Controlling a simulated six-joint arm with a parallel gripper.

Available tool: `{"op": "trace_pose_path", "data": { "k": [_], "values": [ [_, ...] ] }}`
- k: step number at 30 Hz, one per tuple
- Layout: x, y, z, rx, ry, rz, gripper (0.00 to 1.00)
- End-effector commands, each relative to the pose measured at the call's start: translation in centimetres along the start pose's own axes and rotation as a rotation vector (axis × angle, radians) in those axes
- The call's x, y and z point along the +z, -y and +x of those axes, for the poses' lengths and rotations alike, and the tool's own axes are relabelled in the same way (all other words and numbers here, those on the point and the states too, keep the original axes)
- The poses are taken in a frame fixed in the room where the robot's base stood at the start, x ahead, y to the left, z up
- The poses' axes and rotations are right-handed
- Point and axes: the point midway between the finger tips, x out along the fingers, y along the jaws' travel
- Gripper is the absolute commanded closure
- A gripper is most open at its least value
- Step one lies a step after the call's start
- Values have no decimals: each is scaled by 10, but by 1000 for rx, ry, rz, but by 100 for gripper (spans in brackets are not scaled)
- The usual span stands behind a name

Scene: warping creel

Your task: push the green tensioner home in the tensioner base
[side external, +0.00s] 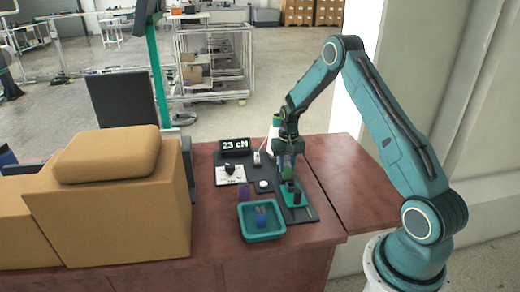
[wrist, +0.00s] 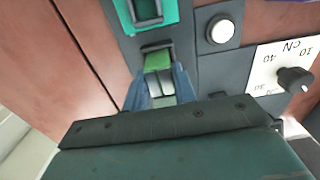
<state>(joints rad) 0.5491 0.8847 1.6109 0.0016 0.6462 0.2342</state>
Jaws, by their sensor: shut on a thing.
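My gripper (side external: 288,160) points down over the dark plate and is shut on the green tensioner (side external: 287,171). In the wrist view, the blue fingers of my gripper (wrist: 160,86) close around the tensioner, and its green end (wrist: 158,61) shows beyond the tips. The teal tensioner base (side external: 293,202) lies just below and towards the front, with dark upright parts on it. In the wrist view the base (wrist: 168,14) is at the top, with a dark rectangular frame, and a gap shows between it and the green end. The tensioner's lower end is hard to make out in the side view.
A teal tray (side external: 262,236) with a blue piece (side external: 261,216) stands front left of the base. The table right of the plate is clear.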

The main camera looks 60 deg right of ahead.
Motion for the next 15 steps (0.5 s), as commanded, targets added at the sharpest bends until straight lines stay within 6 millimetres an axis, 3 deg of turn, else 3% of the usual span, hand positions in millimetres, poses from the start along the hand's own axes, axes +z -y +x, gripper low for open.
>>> {"op": "trace_pose_path", "data": {
  "k": [14, 15],
  "values": [
    [0, 0, 3, 0, 0, 0, 95],
    [0, 0, 3, 0, 0, 0, 65]
  ]
}}
